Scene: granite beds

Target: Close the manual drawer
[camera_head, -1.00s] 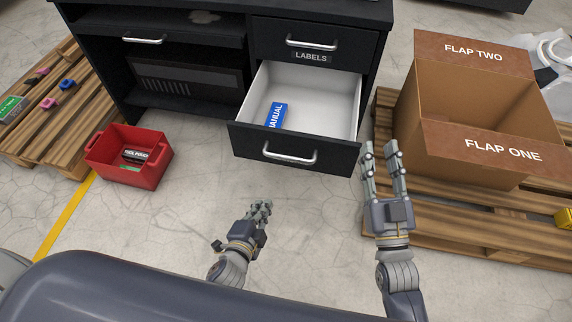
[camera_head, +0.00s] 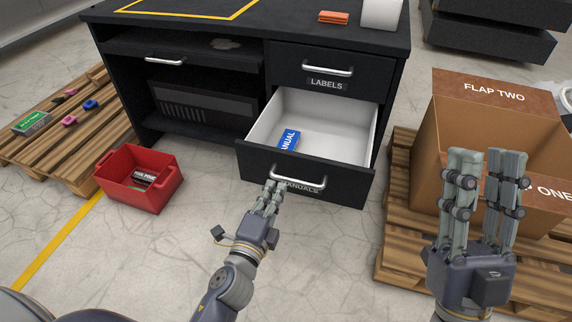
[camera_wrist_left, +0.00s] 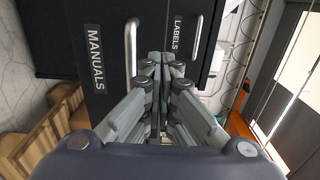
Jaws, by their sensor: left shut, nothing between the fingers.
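The manuals drawer (camera_head: 352,184) of the black desk stands pulled open, with a white interior and a silver bar handle (camera_head: 298,183). A blue manual (camera_head: 289,141) lies inside it. My right gripper (camera_head: 488,158) is open and empty, in front of the cardboard box.
The labels drawer (camera_head: 345,68) above is shut. A red bin (camera_head: 157,193) stands on the floor at left. A cardboard box (camera_head: 455,125) stands on a wooden pallet (camera_head: 398,255) at right.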

